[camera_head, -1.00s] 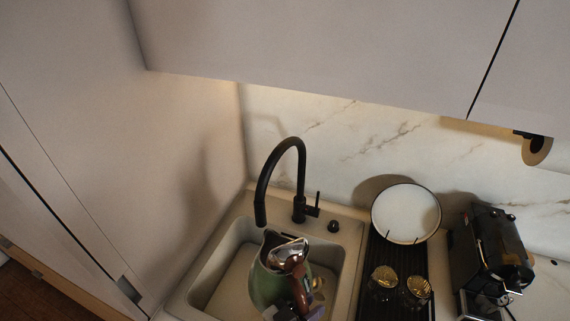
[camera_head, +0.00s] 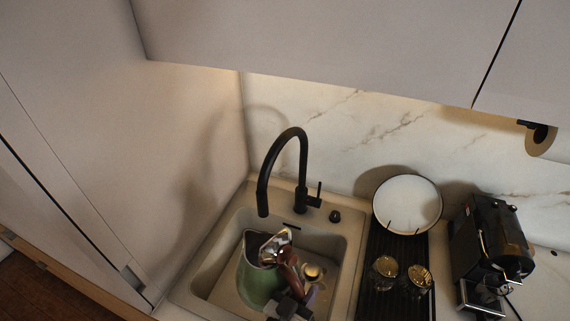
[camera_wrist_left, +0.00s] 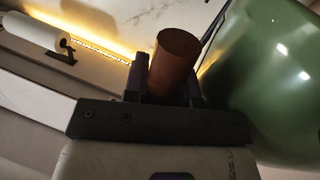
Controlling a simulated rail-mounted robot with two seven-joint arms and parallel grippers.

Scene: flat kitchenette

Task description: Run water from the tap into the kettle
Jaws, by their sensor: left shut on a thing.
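A green kettle (camera_head: 259,284) with a brown handle (camera_head: 290,264) and a shiny metal top part (camera_head: 274,245) is over the sink basin (camera_head: 330,245). It also shows in the left wrist view (camera_wrist_left: 275,75), at the right. My left gripper (camera_head: 291,297) is shut on the kettle's brown handle; the handle end stands between its fingers in the wrist view (camera_wrist_left: 174,72). The black tap (camera_head: 284,140) arches over the sink, its nozzle (camera_head: 262,204) appearing above the kettle's upper left part. Its lever (camera_head: 318,195) stands upright at the right. No water stream shows. My right gripper is out of view.
A drying rack (camera_head: 395,255) right of the sink holds a white plate (camera_head: 407,203) and two glasses (camera_head: 385,268). A black coffee machine (camera_head: 490,245) stands further right. A tall cabinet wall (camera_head: 95,160) closes off the left, and upper cabinets (camera_head: 320,45) hang above.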

